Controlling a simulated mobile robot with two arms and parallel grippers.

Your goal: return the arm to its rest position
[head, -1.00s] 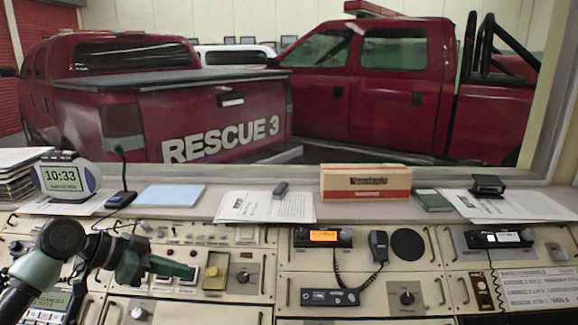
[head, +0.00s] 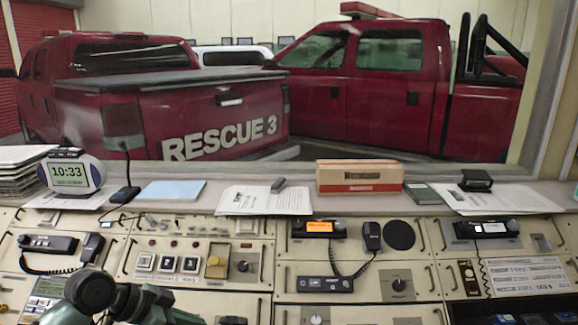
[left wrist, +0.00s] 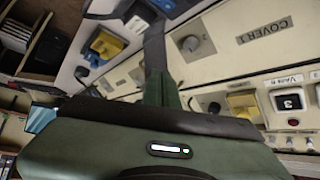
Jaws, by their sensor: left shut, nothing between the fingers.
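My left arm (head: 95,295) comes in at the bottom left of the head view, low in front of the console (head: 205,308). Its green and black gripper is mostly cut off by the bottom edge there. In the left wrist view the left gripper's fingers (left wrist: 158,88) are together, with nothing held between them. They show in front of a console panel with a dial, a "COVER 1" label and yellow-framed switches. The gap between the fingers and the panel is hard to judge. My right gripper is in neither view.
White square buttons (head: 167,263) and a yellow switch (head: 216,266) are on the left console panel. Corded handsets (head: 92,248) (head: 371,236) stand on the console. A clock (head: 71,174), papers (head: 264,200) and a box (head: 359,177) lie on the ledge below the window.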

